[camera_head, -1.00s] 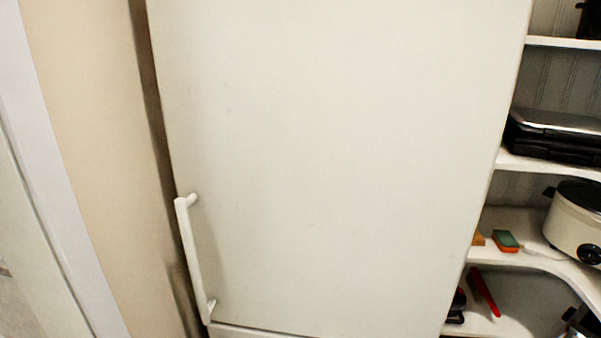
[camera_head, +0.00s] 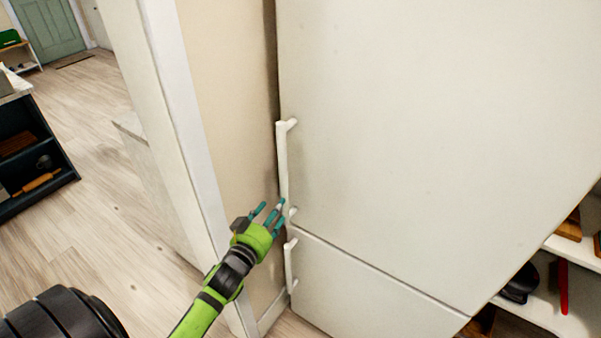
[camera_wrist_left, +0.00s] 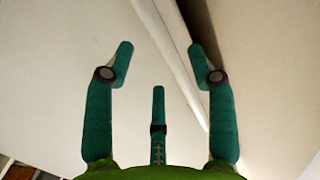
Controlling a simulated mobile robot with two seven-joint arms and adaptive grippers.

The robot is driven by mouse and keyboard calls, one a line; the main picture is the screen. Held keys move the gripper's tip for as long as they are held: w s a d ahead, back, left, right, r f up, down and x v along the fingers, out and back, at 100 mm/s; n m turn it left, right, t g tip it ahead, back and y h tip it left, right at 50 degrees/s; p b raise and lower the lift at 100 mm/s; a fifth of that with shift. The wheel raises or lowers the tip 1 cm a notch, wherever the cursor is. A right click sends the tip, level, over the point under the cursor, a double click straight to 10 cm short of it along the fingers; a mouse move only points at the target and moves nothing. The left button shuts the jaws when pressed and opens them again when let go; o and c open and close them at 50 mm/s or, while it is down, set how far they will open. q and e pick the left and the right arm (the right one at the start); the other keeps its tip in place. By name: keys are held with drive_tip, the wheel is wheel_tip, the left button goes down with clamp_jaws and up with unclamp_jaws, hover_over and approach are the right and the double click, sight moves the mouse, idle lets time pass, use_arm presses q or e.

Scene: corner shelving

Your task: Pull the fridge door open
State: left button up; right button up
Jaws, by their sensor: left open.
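The white fridge's upper door (camera_head: 430,150) is shut, flush above the lower door (camera_head: 370,295). Its white vertical handle (camera_head: 282,160) is on the door's left edge. My left gripper (camera_head: 272,208), with teal fingers on a green arm, is open by the lower end of this handle. In the left wrist view, the open gripper (camera_wrist_left: 160,60) has a pale slanted bar, seemingly the handle (camera_wrist_left: 176,50), between and beyond its fingers. I cannot tell whether they touch. My right gripper is not in view.
A second handle (camera_head: 290,265) is on the lower door, just below my gripper. A beige wall (camera_head: 225,90) with white trim stands close on the fridge's left. White shelves (camera_head: 570,250) hold items at the right. Open wooden floor (camera_head: 120,220) lies to the left.

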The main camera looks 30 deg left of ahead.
sight(284, 182)
use_arm(q)
drive_tip(key=shift+t, duration=0.5)
drive_tip(key=w+r, duration=0.1)
drive_tip(key=w, duration=0.1)
drive_tip(key=w+r+p, duration=0.1)
drive_tip(key=w+r, duration=0.3)
drive_tip(key=shift+w+a+p, duration=0.15)
drive_tip(key=shift+a+p, duration=0.15)
drive_tip(key=shift+p, duration=0.05)
drive_tip(key=shift+w, duration=0.55)
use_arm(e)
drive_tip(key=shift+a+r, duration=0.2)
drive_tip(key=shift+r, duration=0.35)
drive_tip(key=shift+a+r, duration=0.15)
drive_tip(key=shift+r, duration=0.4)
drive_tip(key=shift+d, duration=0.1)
use_arm(q)
clamp_jaws()
